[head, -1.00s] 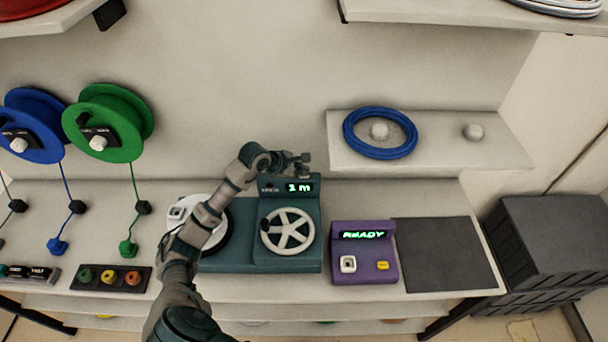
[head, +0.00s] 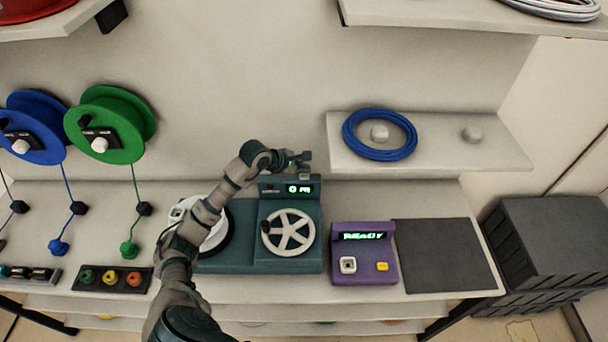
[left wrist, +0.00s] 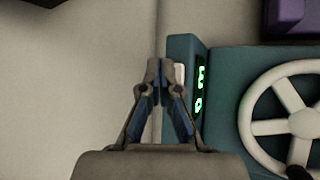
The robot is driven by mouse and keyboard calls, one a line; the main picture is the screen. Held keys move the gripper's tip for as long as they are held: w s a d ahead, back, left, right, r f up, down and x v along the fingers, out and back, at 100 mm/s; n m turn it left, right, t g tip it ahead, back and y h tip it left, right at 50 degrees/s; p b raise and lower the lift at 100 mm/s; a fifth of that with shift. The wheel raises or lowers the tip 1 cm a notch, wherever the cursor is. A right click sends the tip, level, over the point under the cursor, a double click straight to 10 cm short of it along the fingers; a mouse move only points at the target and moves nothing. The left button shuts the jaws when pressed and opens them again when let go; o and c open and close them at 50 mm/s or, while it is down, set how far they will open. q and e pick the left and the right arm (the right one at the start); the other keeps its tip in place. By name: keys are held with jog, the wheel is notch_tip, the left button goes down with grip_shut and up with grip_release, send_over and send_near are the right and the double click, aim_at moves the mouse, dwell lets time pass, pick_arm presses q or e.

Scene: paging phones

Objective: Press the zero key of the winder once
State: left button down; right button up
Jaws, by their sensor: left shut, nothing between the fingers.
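The teal winder (head: 240,260) stands on the bench with a white spoked handwheel (head: 288,232) on its front. Its small display (head: 300,189) glows green and reads what looks like "0 m". My left gripper (head: 303,158) is shut and empty, just above the top of the winder's display housing. In the left wrist view its closed fingertips (left wrist: 160,66) are beside a pale key (left wrist: 179,74) at the display's edge. I cannot tell whether they touch it. My right gripper is not in view.
A purple unit (head: 363,270) with a "READY" display stands right of the winder, beside a dark mat (head: 445,254). Green (head: 105,125) and blue (head: 30,145) reels are at the left.

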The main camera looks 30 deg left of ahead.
aim_at(303, 177)
pick_arm(q)
jog(key=shift+r, duration=0.1)
jog(key=shift+r+p, duration=1.4)
jog(key=shift+r, duration=1.05)
jog(key=shift+f, duration=0.1)
